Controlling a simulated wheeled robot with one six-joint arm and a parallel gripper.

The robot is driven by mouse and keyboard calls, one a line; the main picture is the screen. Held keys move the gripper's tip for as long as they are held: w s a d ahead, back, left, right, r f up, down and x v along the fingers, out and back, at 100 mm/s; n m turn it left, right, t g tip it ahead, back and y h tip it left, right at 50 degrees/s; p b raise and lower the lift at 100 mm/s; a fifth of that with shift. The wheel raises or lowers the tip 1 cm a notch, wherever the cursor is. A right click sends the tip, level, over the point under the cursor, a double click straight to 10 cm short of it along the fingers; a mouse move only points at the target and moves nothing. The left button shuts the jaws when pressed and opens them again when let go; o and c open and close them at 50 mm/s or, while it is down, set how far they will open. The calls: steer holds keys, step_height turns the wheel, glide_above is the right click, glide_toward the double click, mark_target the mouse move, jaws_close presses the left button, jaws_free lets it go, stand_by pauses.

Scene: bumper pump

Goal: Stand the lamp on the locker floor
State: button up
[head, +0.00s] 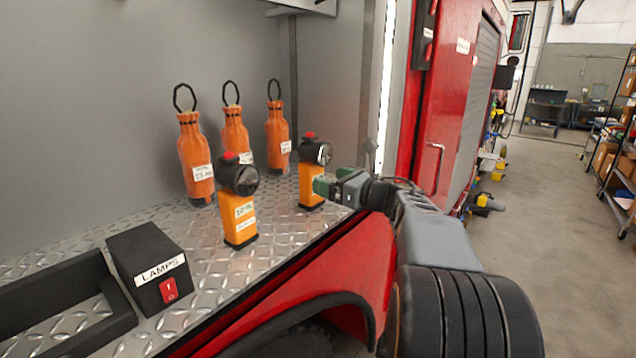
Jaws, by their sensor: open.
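Two orange lamps with black round heads and red tops stand upright on the diamond-plate locker floor (205,262). One lamp (239,218) is nearer, left of centre. The other lamp (306,188) is farther right, near the locker's front edge. My gripper (322,186) reaches in from the right with its green-tipped jaws at the right lamp's body. The jaws are open. Whether they touch the lamp, or have it between them, I cannot tell. The far finger is partly hidden.
Several orange bottles with black loops (196,160) stand behind the lamps. A black box labelled LAMPS with a red switch (148,265) and a black frame (50,305) lie at the front left. The red truck side (345,275) drops below the locker edge.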

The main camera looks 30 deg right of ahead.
steer(key=shift+b+v, duration=0.65)
steer(key=shift+v, duration=2.25)
